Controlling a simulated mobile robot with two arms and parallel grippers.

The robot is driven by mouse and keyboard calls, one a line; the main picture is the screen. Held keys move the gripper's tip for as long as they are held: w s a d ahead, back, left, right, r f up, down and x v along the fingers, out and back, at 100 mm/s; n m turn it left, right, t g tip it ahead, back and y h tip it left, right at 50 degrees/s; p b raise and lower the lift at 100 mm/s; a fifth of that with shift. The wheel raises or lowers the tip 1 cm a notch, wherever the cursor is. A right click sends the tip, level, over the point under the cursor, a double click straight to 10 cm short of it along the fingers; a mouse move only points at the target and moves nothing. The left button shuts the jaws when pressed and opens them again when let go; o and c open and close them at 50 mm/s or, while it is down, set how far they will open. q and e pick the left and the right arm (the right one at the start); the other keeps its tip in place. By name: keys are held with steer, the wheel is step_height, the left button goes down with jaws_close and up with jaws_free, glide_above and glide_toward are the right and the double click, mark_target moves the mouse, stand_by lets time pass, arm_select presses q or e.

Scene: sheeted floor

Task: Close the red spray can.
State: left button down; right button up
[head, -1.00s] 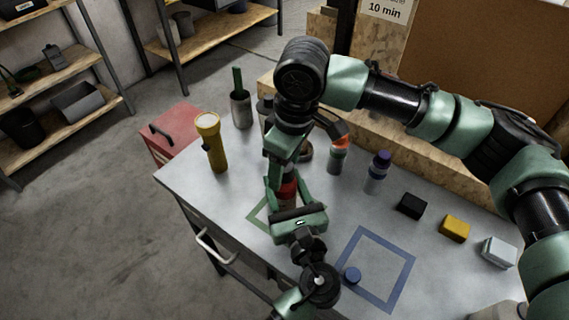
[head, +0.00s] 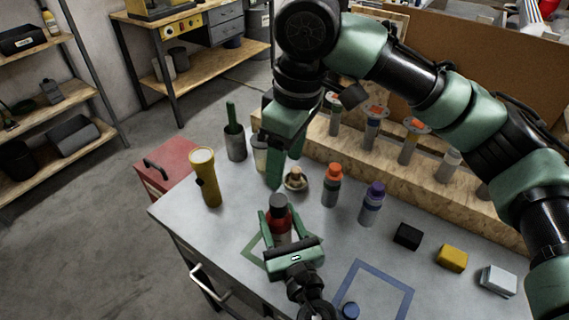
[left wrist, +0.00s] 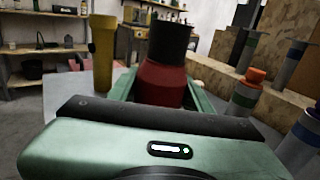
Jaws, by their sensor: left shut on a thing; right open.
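The red spray can (head: 280,224) stands upright on the grey table, in the green outlined square. My left gripper (head: 281,232) is shut around its body from the front. A black cap (head: 278,202) sits on top of the can. The left wrist view shows the red can (left wrist: 160,84) with the black cap (left wrist: 171,42) upright above its shoulder; I cannot tell how tightly it is seated. My right gripper (head: 283,163) is open and empty, above and behind the can, apart from the cap.
A yellow flashlight (head: 206,180) stands at the left, a cup with a green handle (head: 235,140) behind. Orange-capped (head: 332,186) and purple-capped (head: 372,203) bottles stand to the right, with small blocks beyond.

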arm_select(q)
steer(key=c, duration=0.6)
jaws_free()
steer(key=shift+o, duration=0.2)
steer(key=b+v, duration=0.1)
steer(key=v, duration=0.5)
steer(key=shift+s+d+f, duration=0.1)
steer(key=shift+s+f, duration=0.05)
steer(key=shift+s, duration=0.15)
steer(key=shift+s+d+b, duration=0.15)
steer(key=shift+s+b, duration=0.15)
steer(key=shift+s, duration=0.25)
arm_select(e)
steer(key=shift+f, duration=0.8)
arm_select(q)
steer(key=shift+s, duration=0.1)
